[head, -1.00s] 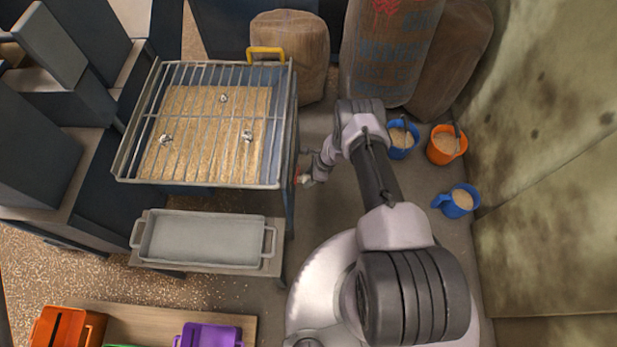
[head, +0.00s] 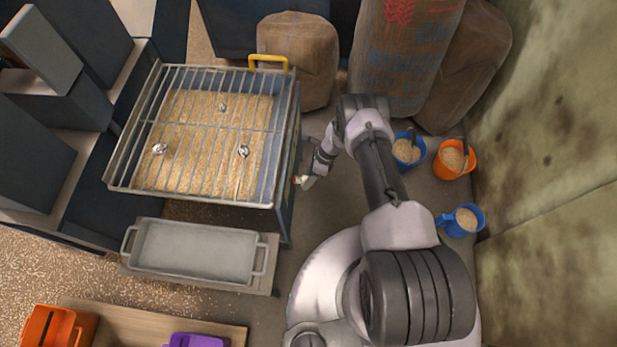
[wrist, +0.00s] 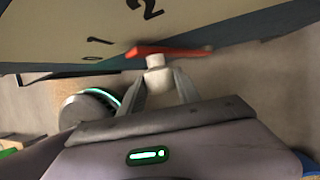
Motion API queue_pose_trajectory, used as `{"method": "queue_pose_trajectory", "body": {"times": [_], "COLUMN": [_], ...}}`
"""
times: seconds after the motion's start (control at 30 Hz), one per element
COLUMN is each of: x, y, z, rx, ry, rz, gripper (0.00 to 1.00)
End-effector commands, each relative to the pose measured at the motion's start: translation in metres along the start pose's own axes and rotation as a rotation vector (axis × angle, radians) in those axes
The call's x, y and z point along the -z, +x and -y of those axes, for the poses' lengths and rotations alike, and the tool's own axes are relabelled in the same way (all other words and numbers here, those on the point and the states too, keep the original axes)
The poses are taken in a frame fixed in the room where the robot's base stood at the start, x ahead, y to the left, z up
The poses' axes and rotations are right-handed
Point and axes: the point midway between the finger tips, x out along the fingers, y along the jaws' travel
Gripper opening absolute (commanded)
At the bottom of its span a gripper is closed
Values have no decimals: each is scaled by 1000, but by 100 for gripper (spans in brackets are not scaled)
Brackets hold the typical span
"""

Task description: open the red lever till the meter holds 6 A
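The red lever (wrist: 165,51) shows in the wrist view as a flat red bar with a white knob (wrist: 157,76) standing off it. It lies by a pale plate (wrist: 70,30) with the numerals 1 and 2. My gripper (wrist: 159,85) has one finger on each side of the white knob and looks closed on it. In the head view the lever is a small red spot (head: 296,180) on the right side of the grated box, with my gripper (head: 307,182) at it. No meter needle or reading can be made out.
The grated box (head: 113,170) holds grain. A grey tray (head: 190,250) sits in front of it. Sacks (head: 297,60) stand behind. Blue and orange buckets (head: 455,172) and a blue jug (head: 463,221) stand right of my arm, near the wall.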

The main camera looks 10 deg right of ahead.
Motion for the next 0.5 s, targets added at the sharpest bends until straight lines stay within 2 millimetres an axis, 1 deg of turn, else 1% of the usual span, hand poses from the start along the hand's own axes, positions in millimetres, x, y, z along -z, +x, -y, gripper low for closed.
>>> {"method": "queue_pose_trajectory", "body": {"times": [0.03,0.07,0.1,0.37,0.43,0.5], "x": [1,1,1,0,-1,-1], "y": [0,0,0,0,-5,-16], "z": [0,0,0,0,0,-1], "rx": [-1,-1,-1,-1,0,0], "ry": [2,2,3,3,3,4], "rz": [0,1,1,2,3,3], "gripper": [50,55,59,59,59,59]}}
